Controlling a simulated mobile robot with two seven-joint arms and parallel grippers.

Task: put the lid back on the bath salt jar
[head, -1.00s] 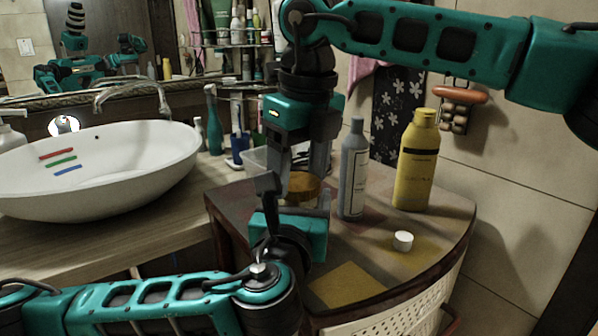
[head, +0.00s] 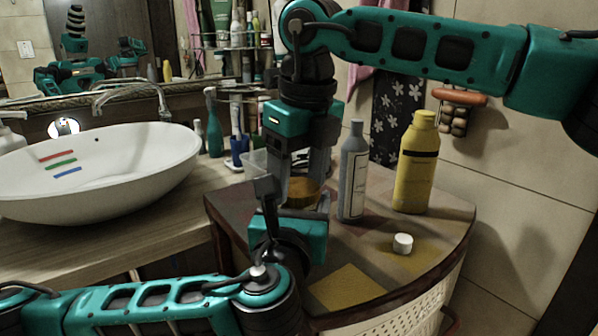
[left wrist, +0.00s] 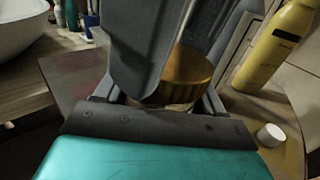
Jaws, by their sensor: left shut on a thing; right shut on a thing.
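The bath salt jar is mostly hidden; a pale strip of it (left wrist: 172,106) shows under the lid in the left wrist view. Its amber, ridged lid (left wrist: 188,72) shows there above the left jaws, and in the head view (head: 304,190) between the right fingers. My right gripper (head: 300,192) points down and is shut on the lid. My left gripper (head: 290,212) is low on the front side and shut on the jar. The lid looks level and at the jar's mouth; I cannot tell whether it is fully seated.
A grey bottle (head: 352,175) and a yellow bottle (head: 416,165) stand right of the jar on the corner cabinet top (head: 375,235). A small white cap (head: 403,243) and a yellow patch (head: 346,288) are nearer the front. The white basin (head: 100,170) is at left.

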